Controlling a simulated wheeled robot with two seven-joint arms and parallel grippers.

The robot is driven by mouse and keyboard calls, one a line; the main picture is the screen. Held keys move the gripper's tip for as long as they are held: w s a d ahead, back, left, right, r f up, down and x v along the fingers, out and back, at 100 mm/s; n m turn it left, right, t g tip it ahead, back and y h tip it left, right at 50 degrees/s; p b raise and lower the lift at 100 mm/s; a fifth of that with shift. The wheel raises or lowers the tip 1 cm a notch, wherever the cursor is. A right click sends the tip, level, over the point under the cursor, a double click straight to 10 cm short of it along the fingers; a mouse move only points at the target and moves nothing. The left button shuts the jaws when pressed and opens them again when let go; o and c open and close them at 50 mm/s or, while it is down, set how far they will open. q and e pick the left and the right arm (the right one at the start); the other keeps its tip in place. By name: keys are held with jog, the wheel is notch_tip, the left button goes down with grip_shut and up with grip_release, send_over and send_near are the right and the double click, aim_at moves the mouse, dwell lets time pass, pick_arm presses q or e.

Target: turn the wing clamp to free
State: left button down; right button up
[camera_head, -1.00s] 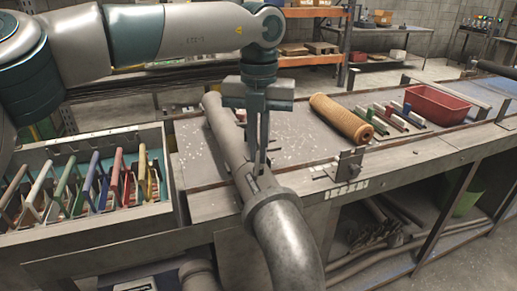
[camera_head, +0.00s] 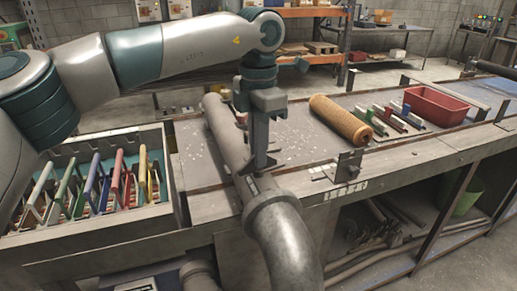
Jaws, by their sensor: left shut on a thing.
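My left gripper (camera_head: 259,158) points straight down over the grey pipe (camera_head: 222,128), just behind the pipe's collar. It is shut on a small dark grey part at the pipe, which I take to be the wing clamp; the fingers hide most of it. A small marked plate (camera_head: 252,185) lies on the pipe right below the fingertips. The pipe runs from the back of the bench to a thick elbow (camera_head: 287,245) that bends down at the front. My right gripper is not in view.
A crate (camera_head: 100,232) with several coloured handled tools stands at the left. On the bench (camera_head: 300,135) lie an orange-brown roll (camera_head: 340,119), several coloured bars (camera_head: 392,118) and a red tray (camera_head: 437,104). An upright metal bracket (camera_head: 349,165) stands at the front edge.

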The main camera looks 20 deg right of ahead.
pick_arm(q)
jog(key=shift+r+m, duration=0.1)
jog(key=shift+m, duration=0.9)
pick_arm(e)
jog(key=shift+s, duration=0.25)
pick_arm(q)
jog(key=c, duration=1.9)
grip_release()
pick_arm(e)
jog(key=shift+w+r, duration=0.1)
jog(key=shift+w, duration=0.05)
